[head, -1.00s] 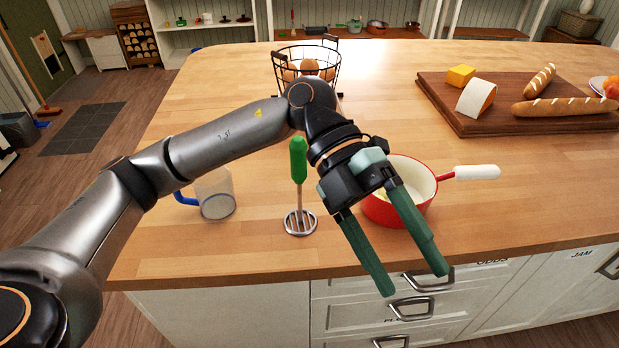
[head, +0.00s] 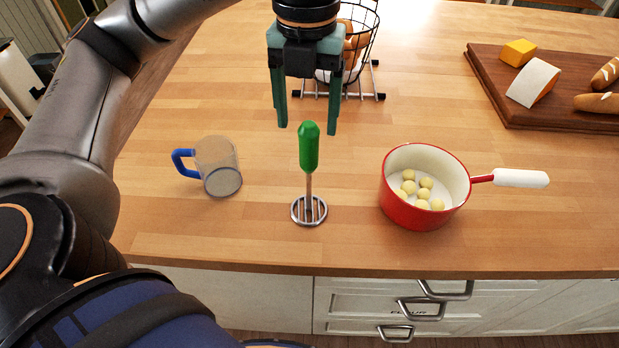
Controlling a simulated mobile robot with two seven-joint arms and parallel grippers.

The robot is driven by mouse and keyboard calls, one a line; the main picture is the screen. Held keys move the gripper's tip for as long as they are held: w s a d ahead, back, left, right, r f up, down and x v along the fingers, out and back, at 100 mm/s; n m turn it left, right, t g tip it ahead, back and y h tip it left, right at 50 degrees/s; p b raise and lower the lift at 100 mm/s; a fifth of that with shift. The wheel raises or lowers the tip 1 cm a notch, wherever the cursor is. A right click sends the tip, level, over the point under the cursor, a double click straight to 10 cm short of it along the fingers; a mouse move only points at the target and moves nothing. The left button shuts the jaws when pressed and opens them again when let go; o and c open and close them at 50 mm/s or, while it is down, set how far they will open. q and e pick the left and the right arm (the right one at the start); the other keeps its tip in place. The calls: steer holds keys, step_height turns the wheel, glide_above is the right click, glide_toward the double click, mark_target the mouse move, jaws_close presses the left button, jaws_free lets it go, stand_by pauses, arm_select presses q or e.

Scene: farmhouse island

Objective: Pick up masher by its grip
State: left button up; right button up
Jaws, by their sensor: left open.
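The masher (head: 309,150) stands upright on the wooden island top, its green grip up and its round slotted metal head down on the wood. My left gripper (head: 307,128) is open and empty, pointing down. Its two green fingers hang above the masher, one to each side of the grip's top in the picture. The grip's top shows between and just below the fingertips; I see no contact. My right gripper is out of view.
A red pot (head: 412,209) with several pale yellow balls stands right of the masher, its white handle pointing right. A clear mug (head: 217,165) with a blue handle stands left. A wire basket (head: 366,60) is behind the gripper. A cutting board (head: 490,85) lies at the back right.

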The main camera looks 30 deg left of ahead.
mark_target(309, 151)
arm_select(q)
steer(key=f, duration=0.5)
steer(key=f+p, duration=0.1)
steer(key=f, duration=0.2)
steer(key=shift+w, duration=0.25)
jaws_close()
